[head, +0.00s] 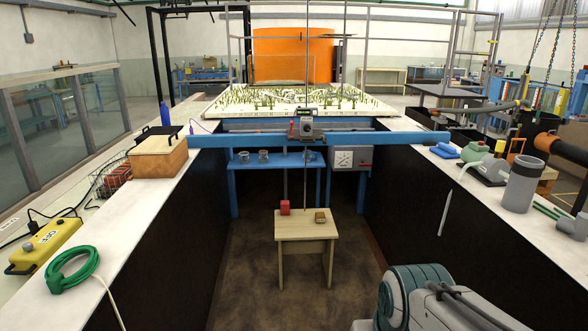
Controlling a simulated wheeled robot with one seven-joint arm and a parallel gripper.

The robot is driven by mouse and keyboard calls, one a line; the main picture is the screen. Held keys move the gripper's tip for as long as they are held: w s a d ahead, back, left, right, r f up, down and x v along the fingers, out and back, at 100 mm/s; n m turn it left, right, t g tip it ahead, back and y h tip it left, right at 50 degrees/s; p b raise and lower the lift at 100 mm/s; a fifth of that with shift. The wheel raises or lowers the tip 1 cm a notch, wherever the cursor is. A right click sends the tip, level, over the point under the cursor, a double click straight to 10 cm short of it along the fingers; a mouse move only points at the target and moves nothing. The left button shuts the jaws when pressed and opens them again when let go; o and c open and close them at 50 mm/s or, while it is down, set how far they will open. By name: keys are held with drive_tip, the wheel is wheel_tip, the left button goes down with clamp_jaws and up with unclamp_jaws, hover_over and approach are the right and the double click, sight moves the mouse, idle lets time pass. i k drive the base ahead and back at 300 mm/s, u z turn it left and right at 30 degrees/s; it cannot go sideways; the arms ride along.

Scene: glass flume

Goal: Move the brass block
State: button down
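The brass block (320,218) is small and yellowish. It sits on the right part of a small wooden table (300,231), which stands on the floor between two dark-sided walls. A red block (285,207) stands on the same table, to the left of the brass block and apart from it. A thin vertical rod (305,180) comes down from the device on the blue beam and appears between the two blocks. My gripper is not in view; only grey and teal links of my arm show at the bottom right, well apart from the table.
A blue beam (230,140) crosses above the channel. Behind the table are a blue bench (285,160) with small cups and a grey box (351,158). The left ledge holds a wooden box (158,160) and green cable (65,281); the right holds a grey cylinder (522,184). Floor around the table is clear.

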sight(320, 217)
drive_tip(key=z, duration=0.05)
drive_tip(key=i, duration=1.55)
drive_tip(key=z, duration=0.3)
drive_tip(key=i, duration=2.3)
drive_tip(key=z, duration=0.15)
